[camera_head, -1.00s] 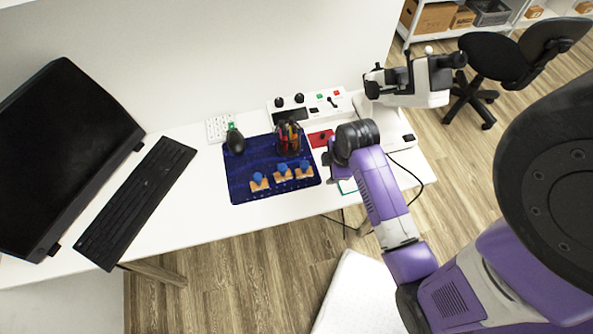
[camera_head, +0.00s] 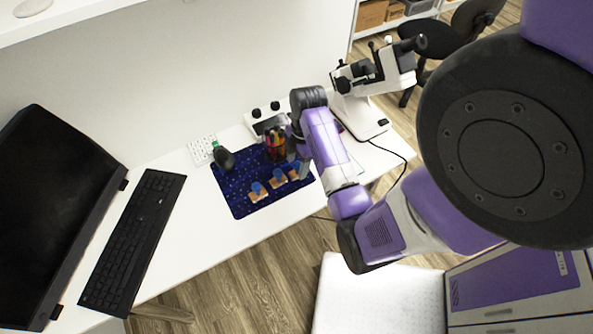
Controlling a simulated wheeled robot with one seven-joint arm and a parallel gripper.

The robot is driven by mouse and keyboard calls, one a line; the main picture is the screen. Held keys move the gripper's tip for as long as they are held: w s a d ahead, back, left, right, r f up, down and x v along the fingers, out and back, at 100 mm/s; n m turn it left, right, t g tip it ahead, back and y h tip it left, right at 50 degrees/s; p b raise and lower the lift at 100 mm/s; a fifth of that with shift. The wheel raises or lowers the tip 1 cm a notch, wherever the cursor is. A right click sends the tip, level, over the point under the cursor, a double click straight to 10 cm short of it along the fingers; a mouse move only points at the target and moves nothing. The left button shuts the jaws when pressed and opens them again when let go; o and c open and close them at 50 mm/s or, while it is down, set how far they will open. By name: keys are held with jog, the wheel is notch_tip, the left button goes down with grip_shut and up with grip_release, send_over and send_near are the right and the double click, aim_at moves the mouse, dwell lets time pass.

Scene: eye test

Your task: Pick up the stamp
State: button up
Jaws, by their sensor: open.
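Three small stamp-like pieces with blue knobs and tan bases stand in a row on the dark blue patterned mat (camera_head: 232,193): the left one (camera_head: 258,191), the middle one (camera_head: 278,179) and the right one (camera_head: 294,171). I cannot tell which one is meant by the stamp.
A black rounded object (camera_head: 223,158) is at the mat's back left. A keyboard (camera_head: 133,238) and monitor (camera_head: 55,205) are left, a white optical instrument (camera_head: 362,113) right. The desk between keyboard and mat is clear.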

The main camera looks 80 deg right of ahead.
aim_at(297, 171)
jog(key=shift+a+f, duration=0.15)
jog(key=shift+f, duration=1.75)
grip_shut()
notch_tip(297, 171, up, 10)
jog(key=shift+r, duration=0.1)
jog(key=c, duration=0.8)
grip_release()
jog(key=c, duration=0.4)
